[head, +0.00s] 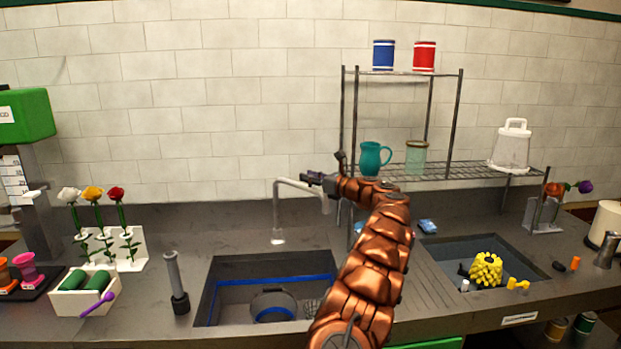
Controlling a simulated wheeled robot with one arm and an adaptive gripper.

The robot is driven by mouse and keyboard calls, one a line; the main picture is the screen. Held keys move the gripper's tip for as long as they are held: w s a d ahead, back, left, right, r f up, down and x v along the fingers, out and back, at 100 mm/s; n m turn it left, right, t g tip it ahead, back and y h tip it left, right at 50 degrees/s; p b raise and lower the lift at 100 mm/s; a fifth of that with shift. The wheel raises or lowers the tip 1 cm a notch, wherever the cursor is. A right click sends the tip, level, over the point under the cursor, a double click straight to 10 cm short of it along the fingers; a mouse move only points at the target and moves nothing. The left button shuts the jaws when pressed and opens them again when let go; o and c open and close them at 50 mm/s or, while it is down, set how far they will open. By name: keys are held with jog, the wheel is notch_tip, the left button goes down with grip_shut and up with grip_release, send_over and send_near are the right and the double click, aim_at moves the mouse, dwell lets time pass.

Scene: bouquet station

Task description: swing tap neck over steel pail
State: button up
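The tap (277,212) stands behind the left sink basin. Its thin neck rises, bends to the right and turns down at its outlet end. A round grey pail (264,300) with blue showing inside sits in the left basin, lower left of the outlet. My gripper (308,178) is at the upper right part of the neck, with its dark fingers pointing left. The fingers overlap the neck in the picture; I cannot tell whether they touch it or how far apart they are. My arm hides the right edge of the left basin.
A wire rack (460,172) with a teal jug (372,158) and a green jar (416,158) stands right of my gripper. A grey cylinder (176,282) stands left of the basin. The right basin (450,252) holds a yellow object (486,268). Flowers stand at far left.

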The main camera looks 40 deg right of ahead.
grip_shut()
